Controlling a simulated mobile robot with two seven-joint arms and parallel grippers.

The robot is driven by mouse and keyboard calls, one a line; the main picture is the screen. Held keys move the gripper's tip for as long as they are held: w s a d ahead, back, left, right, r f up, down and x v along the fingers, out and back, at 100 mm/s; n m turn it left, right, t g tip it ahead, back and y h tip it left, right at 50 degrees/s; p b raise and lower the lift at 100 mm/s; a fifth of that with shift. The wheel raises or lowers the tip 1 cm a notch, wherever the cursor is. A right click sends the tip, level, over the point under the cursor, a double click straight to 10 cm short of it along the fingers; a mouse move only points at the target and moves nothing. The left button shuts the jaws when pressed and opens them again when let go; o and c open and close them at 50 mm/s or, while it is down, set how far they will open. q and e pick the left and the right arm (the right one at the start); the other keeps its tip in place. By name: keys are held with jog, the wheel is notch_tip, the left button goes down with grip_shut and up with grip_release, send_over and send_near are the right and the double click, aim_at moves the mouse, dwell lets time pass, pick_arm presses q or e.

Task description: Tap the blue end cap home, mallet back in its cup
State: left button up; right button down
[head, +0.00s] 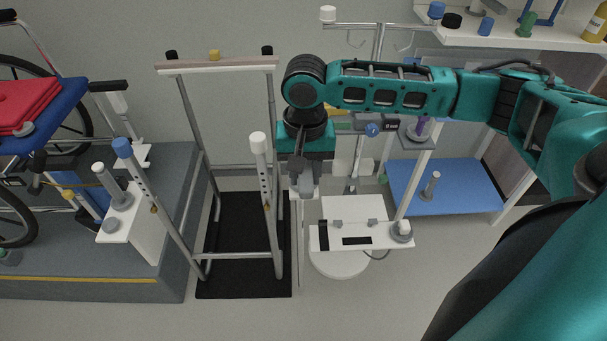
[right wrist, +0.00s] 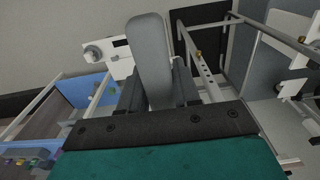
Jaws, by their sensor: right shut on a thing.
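A blue end cap (head: 122,147) sits on the top end of the left front tube of a metal frame (head: 148,194) in the head view. Whether it is fully seated I cannot tell. The matching right tube carries a white cap (head: 258,142). My right gripper (head: 303,184) points down, right of that white cap and apart from it. It is shut on the grey mallet (right wrist: 150,60), whose rounded grey part stands between the fingers in the right wrist view. A grey round cup (head: 402,231) stands on a white ledge; I cannot tell whether it is the mallet's. My left gripper is not in view.
The frame stands on a black mat (head: 240,285). A white bracket (head: 118,224) with grey posts is at left, beside a wheelchair with a red cloth (head: 28,103). A blue shelf (head: 445,185) stands right, with another shelf (head: 500,40) above. Floor in front is clear.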

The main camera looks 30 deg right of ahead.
dwell(0.3)
jog(key=shift+r+p, duration=0.2)
jog(key=shift+p, duration=0.5)
notch_tip(320, 180, down, 6)
jog(key=shift+b, duration=0.45)
jog(key=shift+f, duration=0.55)
jog(key=shift+f, duration=0.15)
jog(key=shift+f, duration=0.45)
jog(key=c, duration=0.7)
grip_release()
